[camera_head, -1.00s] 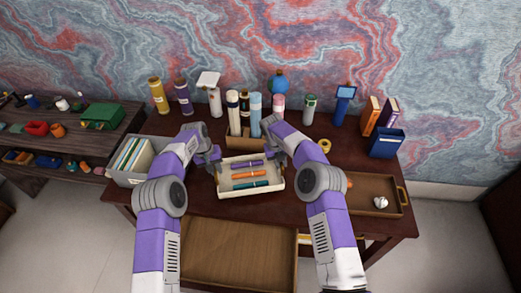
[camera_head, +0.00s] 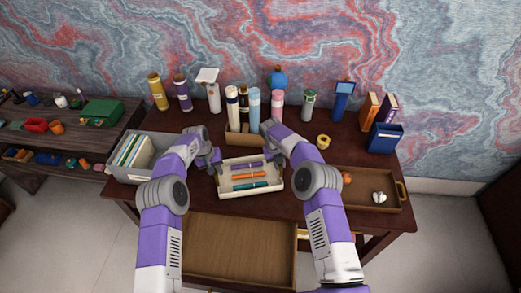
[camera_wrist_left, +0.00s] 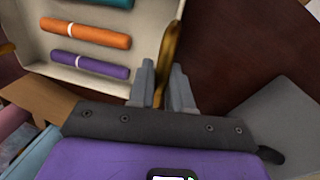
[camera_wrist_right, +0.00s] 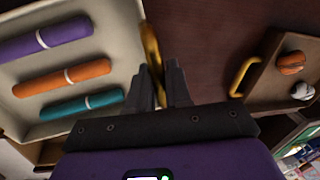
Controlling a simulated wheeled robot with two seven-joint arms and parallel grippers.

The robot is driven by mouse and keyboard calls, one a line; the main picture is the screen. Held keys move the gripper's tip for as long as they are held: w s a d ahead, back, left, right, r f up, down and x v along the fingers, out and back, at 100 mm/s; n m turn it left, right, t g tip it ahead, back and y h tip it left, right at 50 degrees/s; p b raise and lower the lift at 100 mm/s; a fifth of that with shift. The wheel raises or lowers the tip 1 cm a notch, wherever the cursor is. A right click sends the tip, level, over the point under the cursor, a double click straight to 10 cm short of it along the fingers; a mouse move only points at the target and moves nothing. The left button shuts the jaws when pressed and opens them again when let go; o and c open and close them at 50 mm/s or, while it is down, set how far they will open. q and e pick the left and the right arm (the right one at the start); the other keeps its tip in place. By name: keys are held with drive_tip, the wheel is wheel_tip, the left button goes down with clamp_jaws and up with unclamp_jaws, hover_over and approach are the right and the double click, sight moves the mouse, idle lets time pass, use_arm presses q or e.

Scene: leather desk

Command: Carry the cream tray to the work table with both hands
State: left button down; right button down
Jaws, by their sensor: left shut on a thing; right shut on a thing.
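The cream tray (camera_head: 252,193) is a shallow rectangular box over the middle front of the dark desk. It holds purple, orange and teal pens lying in a row. My left gripper (camera_head: 216,166) is at its left end. In the left wrist view its fingers (camera_wrist_left: 161,85) are shut on the tray's brass handle (camera_wrist_left: 171,42). My right gripper (camera_head: 277,158) is at its right end. In the right wrist view its fingers (camera_wrist_right: 158,88) are shut on the other brass handle (camera_wrist_right: 151,45). The tray looks level; I cannot tell whether it touches the desk.
A grey file box (camera_head: 126,172) stands left of the tray, and a brown tray (camera_head: 358,201) with small items lies right. A wooden holder (camera_head: 237,136) and bottles stand behind. An open drawer (camera_head: 240,250) juts out in front. A side shelf (camera_head: 75,142) stands left.

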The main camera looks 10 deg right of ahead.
use_arm(q)
drive_tip(key=shift+f, duration=0.3)
use_arm(e)
drive_tip(key=shift+f, duration=0.35)
use_arm(q)
drive_tip(key=c, duration=1)
unclamp_jaws()
drive_tip(key=shift+c, duration=0.2)
use_arm(e)
drive_tip(key=c, duration=1)
unclamp_jaws()
drive_tip(key=shift+c, duration=0.2)
drive_tip(key=shift+r, duration=0.15)
use_arm(q)
wheel_tip(320, 180, up, 12)
drive_tip(key=a, duration=0.2)
drive_tip(key=shift+a, duration=0.15)
use_arm(e)
wheel_tip(320, 180, up, 12)
drive_tip(key=a, duration=0.2)
drive_tip(key=shift+a+f, duration=0.15)
drive_tip(key=shift+f, duration=0.05)
use_arm(q)
drive_tip(key=shift+s, duration=0.1)
use_arm(e)
drive_tip(key=shift+s, duration=0.1)
